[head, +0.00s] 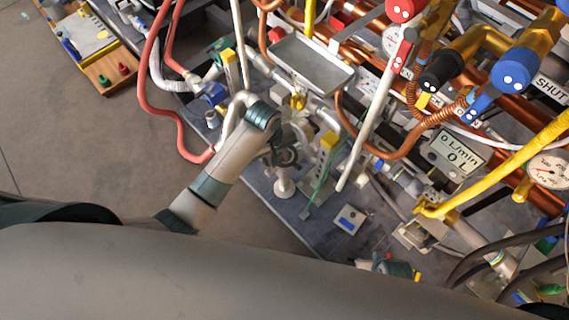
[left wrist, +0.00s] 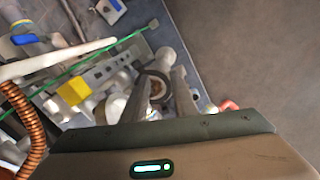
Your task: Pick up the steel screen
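My left arm reaches in from the left in the head view. Its left gripper (head: 284,140) is low over the crowded bench, mostly hidden by its own wrist. In the left wrist view the two fingers of the left gripper (left wrist: 160,92) stand apart. A round grey ring-like piece with a brownish middle (left wrist: 157,88) shows between them. I cannot tell whether it is the steel screen or whether the fingers touch it. A similar dark round piece (head: 287,156) shows beside the gripper in the head view. My right gripper is not in view.
A metal tray (head: 312,66) lies behind the gripper. White, red and copper pipes crowd around, with a yellow block (head: 328,142) close on the right. Blue and red valve handles and a gauge (head: 549,170) are at the right.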

